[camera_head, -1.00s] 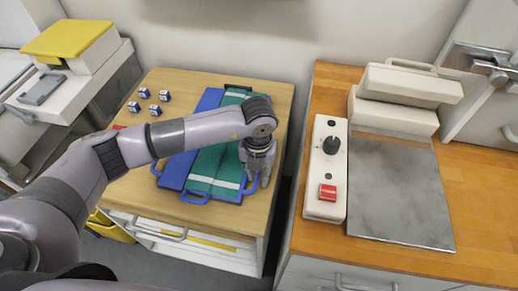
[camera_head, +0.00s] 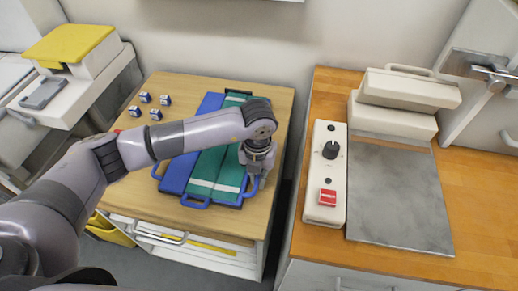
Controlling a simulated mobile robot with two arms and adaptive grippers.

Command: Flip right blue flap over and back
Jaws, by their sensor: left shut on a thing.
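A blue folding board (camera_head: 178,173) lies flat on the wooden table, with a green garment (camera_head: 212,165) with pale stripes on it. Blue loop handles stick out at its left and front edges. The right blue flap (camera_head: 237,202) shows only as a narrow part along the garment's right side. My left gripper (camera_head: 255,185) points down at the board's right edge and is shut on the right flap's blue handle (camera_head: 249,190). The fingers partly hide the handle. My left arm crosses over the board and hides its middle. My right gripper is not in view.
Several small blue-and-white boxes (camera_head: 145,97) stand at the table's back left (camera_head: 185,84). To the right, past a gap, an orange wood counter (camera_head: 480,200) holds a control box (camera_head: 325,175) and a press with a grey plate (camera_head: 397,195).

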